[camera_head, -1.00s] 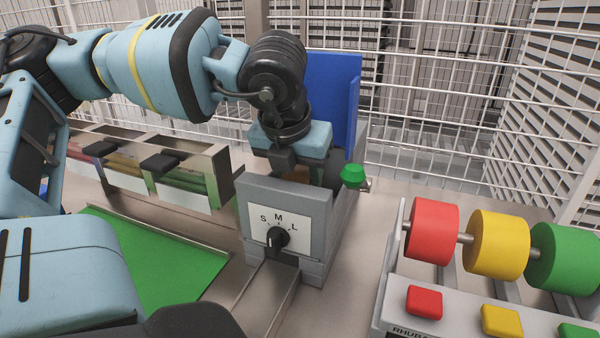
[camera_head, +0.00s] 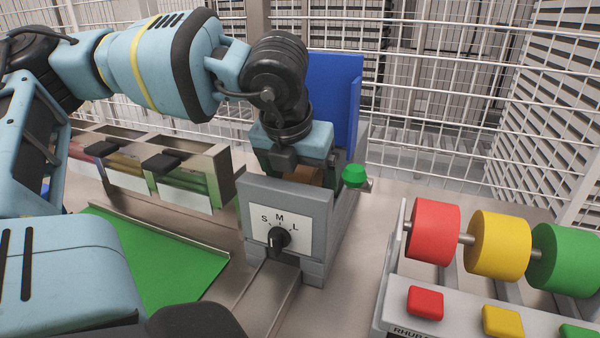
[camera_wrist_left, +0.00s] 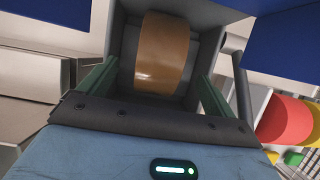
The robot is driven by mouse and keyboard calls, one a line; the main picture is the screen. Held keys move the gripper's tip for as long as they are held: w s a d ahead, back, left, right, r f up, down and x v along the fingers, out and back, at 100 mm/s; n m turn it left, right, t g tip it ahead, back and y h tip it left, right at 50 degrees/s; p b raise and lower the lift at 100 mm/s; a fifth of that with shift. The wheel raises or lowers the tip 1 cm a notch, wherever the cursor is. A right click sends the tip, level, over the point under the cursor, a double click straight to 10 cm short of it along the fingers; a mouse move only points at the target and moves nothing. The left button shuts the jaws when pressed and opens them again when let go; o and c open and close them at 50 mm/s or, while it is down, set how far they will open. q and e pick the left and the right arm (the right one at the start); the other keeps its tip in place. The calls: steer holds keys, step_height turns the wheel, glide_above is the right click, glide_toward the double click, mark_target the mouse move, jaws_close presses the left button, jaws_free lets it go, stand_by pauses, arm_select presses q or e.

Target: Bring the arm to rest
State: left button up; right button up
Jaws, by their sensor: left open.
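My left gripper (camera_head: 300,172) hangs over the grey box with the S-M-L dial (camera_head: 279,238), its fingertips reaching down at the box's top opening. In the left wrist view its two green fingers stand apart, one on each side of a brown roll-like piece (camera_wrist_left: 162,50) inside the grey box. I see a gap beside the piece, so the gripper is open. In the head view only a sliver of the brown piece shows below the gripper; the front wall hides the rest. My right gripper is not in view.
A blue panel (camera_head: 347,105) stands right behind the gripper, and a green knob (camera_head: 353,175) sits at the box's right. Metal bins (camera_head: 190,185) and a green mat (camera_head: 165,262) lie left. Red, yellow and green rollers (camera_head: 498,243) stand right. A wire fence (camera_head: 450,110) closes the back.

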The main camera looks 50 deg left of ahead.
arm_select(q)
step_height(320, 180, up, 13)
steer(key=p, duration=0.5)
arm_select(e)
step_height(320, 180, up, 6)
steer(key=w, duration=0.2)
steer(key=shift+w+t, duration=0.4)
steer(key=shift+f, duration=0.1)
stand_by(0.6)
